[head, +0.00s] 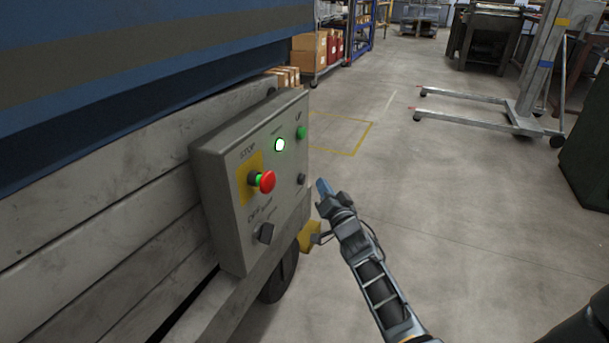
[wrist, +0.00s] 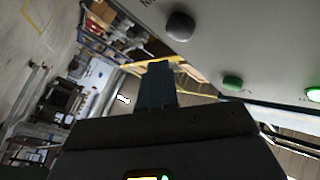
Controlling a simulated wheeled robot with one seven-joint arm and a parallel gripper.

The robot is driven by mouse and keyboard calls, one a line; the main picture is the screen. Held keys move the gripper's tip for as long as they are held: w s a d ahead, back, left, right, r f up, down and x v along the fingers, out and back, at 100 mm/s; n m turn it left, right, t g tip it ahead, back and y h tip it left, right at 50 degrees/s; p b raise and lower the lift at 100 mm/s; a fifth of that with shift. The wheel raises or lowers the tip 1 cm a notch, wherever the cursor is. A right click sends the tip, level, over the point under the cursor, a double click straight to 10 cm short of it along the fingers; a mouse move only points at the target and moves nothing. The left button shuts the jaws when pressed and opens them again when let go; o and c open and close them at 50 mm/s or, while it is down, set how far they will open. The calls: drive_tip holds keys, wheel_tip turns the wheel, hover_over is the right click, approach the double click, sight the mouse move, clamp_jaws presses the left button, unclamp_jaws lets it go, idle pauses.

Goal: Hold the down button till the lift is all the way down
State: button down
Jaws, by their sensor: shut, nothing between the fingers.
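The grey control box (head: 245,185) is on the side of the lift. Its dark round button (head: 302,179), below the green UP button (head: 302,133), appears to be the down button; its label is not readable. My gripper (head: 322,187) is shut and empty, just right of the dark button, with a small gap in the head view. In the wrist view the shut fingers (wrist: 158,72) point up the picture, below and left of the dark button (wrist: 180,26). The green button (wrist: 232,82) is to their right. No contact with a button is visible.
The box also bears a red STOP knob (head: 267,181), a lit lamp (head: 280,145) and a black selector (head: 264,233). The lift's slatted grey side (head: 90,220) fills the left. Open floor (head: 460,200) lies right; a wheeled grey stand (head: 520,115) is farther back.

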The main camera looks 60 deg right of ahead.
drive_tip(key=shift+s+d+p, duration=0.1)
drive_tip(key=shift+s+p, duration=1.25)
drive_tip(key=shift+s, duration=0.25)
